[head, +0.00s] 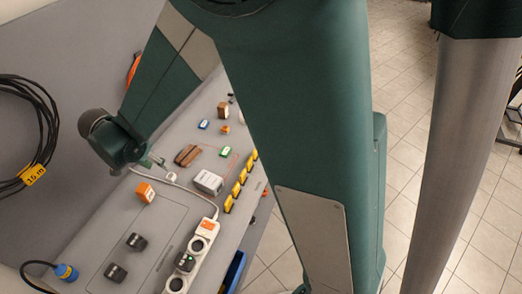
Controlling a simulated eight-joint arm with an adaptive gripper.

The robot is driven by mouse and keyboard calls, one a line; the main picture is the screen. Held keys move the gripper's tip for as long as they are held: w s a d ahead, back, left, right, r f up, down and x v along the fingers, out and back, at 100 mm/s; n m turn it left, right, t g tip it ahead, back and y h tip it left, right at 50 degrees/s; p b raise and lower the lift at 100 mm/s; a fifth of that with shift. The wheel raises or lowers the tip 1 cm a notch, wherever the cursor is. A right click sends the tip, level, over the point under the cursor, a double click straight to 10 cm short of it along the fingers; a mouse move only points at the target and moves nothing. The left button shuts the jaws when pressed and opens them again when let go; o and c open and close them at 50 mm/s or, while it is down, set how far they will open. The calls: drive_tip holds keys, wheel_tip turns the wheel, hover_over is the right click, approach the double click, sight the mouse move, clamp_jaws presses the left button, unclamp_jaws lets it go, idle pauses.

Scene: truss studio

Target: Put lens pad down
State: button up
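My gripper (158,164) is over the grey work surface at the left of the head view, at the end of my green arm. Its fingers are small here and I cannot tell whether they are open or shut. A small whitish thing (171,176) shows just beside the fingertips; I cannot tell whether it is the lens pad, or whether it is held or lies on the surface. No other thing can be made out surely as the lens pad.
Near the gripper are an orange block (145,192), brown blocks (187,156) and a white box (208,182). A white power strip (192,254) with its cable, two dark blocks (137,242) and yellow clips (236,188) lie around. Clear surface lies left of the strip.

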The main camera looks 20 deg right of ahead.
drive_tip(key=s+d+r+n+y, duration=0.1)
drive_tip(key=s+d+r, duration=0.25)
drive_tip(key=d, duration=0.25)
drive_tip(key=s+d+r+n+t, duration=0.1)
drive_tip(key=s+d+r+n, duration=0.1)
drive_tip(key=d+r, duration=0.35)
drive_tip(key=s+d+r+n+y, duration=0.1)
drive_tip(key=s+d+r, duration=0.1)
drive_tip(key=d+r, duration=0.3)
drive_tip(key=s+d+r+n+t, duration=0.1)
drive_tip(key=s+d+n, duration=0.1)
drive_tip(key=s+d, duration=0.5)
drive_tip(key=s+d+r+n+t+y, duration=0.1)
drive_tip(key=s+d+n+t, duration=0.1)
drive_tip(key=s+d, duration=0.5)
drive_tip(key=shift+s+d+r+n, duration=0.15)
drive_tip(key=shift+s+d+n, duration=0.2)
drive_tip(key=shift+s, duration=0.7)
drive_tip(key=shift+a+f, duration=0.1)
drive_tip(key=shift+f, duration=0.1)
wheel_tip(320, 180, down, 19)
drive_tip(key=b, duration=1.9)
idle(1.0)
